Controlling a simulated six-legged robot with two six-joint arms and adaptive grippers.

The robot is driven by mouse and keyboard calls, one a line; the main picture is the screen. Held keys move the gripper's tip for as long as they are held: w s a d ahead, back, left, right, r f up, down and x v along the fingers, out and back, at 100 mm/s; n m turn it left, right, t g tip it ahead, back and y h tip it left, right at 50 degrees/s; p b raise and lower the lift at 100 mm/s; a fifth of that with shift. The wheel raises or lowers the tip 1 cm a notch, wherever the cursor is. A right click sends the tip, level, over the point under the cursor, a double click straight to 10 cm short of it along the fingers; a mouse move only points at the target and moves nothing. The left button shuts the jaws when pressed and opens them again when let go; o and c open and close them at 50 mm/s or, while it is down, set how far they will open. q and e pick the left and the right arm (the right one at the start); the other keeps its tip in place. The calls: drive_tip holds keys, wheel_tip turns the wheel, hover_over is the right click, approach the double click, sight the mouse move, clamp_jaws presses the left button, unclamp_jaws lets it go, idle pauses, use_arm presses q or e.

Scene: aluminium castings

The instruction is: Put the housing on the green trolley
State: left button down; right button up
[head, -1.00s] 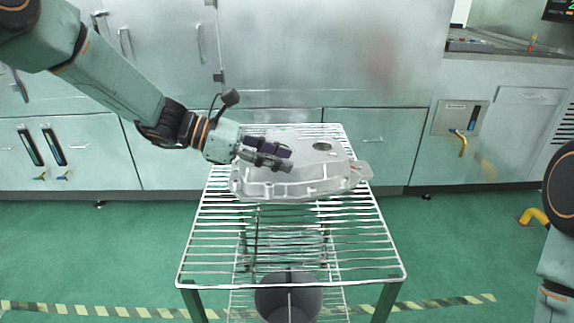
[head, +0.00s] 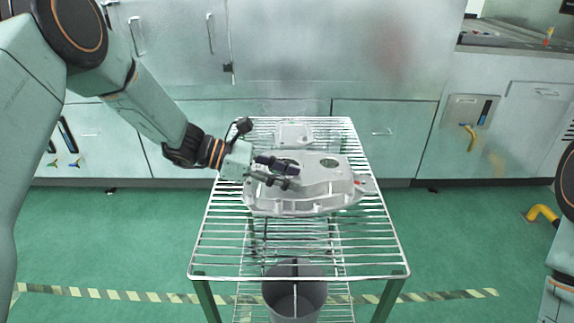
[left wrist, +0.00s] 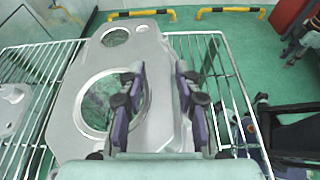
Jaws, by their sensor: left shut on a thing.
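The housing (head: 318,188) is a pale grey aluminium casting with a round hole, over the wire top of the trolley (head: 300,268), which has green legs. My left gripper (head: 283,176) is shut on the housing's left part. In the left wrist view the housing (left wrist: 72,136) shows a large and a small round opening, and the fingers of my left gripper (left wrist: 158,100) stand on either side of its wall. I cannot tell whether its underside touches the wires. My right gripper is out of view.
A second grey casting (head: 294,134) lies on the wire top behind the housing. A dark grey bin (head: 295,297) stands below on the lower shelf. The near part of the top is bare.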

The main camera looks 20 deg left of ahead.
use_arm(q)
drive_tip(key=shift+w+f, duration=0.1)
drive_tip(key=shift+f, duration=1.7)
drive_tip(key=c, duration=1.4)
unclamp_jaws()
drive_tip(key=shift+f, duration=0.15)
drive_tip(key=o, duration=0.4)
drive_tip(key=shift+s, duration=0.3)
drive_tip(key=shift+o, duration=0.3)
drive_tip(key=shift+w, duration=0.15)
drive_tip(key=shift+a, duration=0.1)
drive_tip(key=p+v, duration=0.1)
drive_tip(key=v, duration=1.1)
